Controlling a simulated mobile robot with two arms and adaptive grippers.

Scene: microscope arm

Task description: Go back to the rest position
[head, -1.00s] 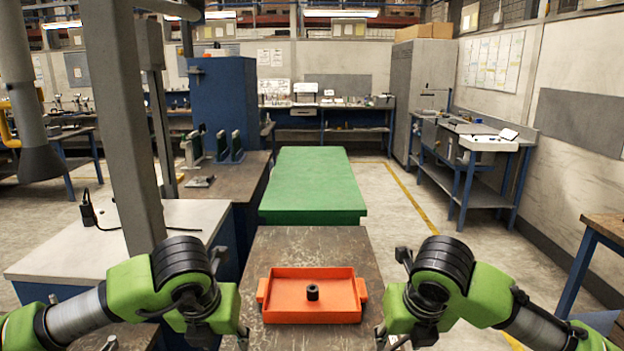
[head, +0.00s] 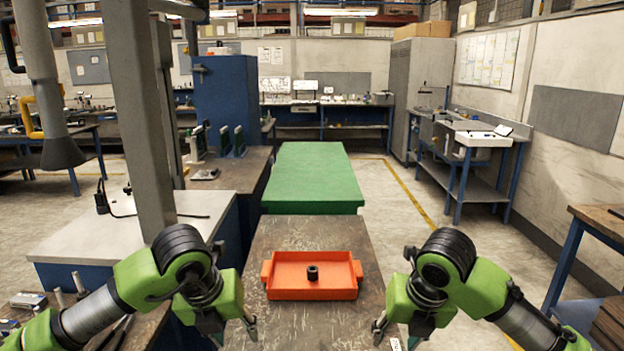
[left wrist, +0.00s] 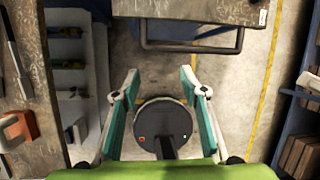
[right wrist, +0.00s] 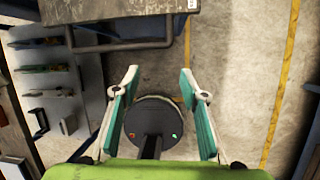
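An orange tray (head: 312,292) with two side handles sits on the worn brown table (head: 340,237). A small black cylindrical part (head: 313,272) with a hole stands inside it. My left gripper (head: 247,328) is left of the tray's near corner, and my right gripper (head: 382,328) is right of it. Both are apart from the tray. In the left wrist view my left gripper (left wrist: 158,76) has its fingers spread with nothing between them. In the right wrist view my right gripper (right wrist: 158,72) is likewise open and empty. Both point down toward the floor.
A table frame bar (left wrist: 190,45) crosses the top of the left wrist view. A green-topped table (head: 312,178) stands behind the tray table. A white-topped bench (head: 100,232) and grey post (head: 137,120) are at left. A workbench (head: 590,225) is at right, with clear floor (head: 470,250) between.

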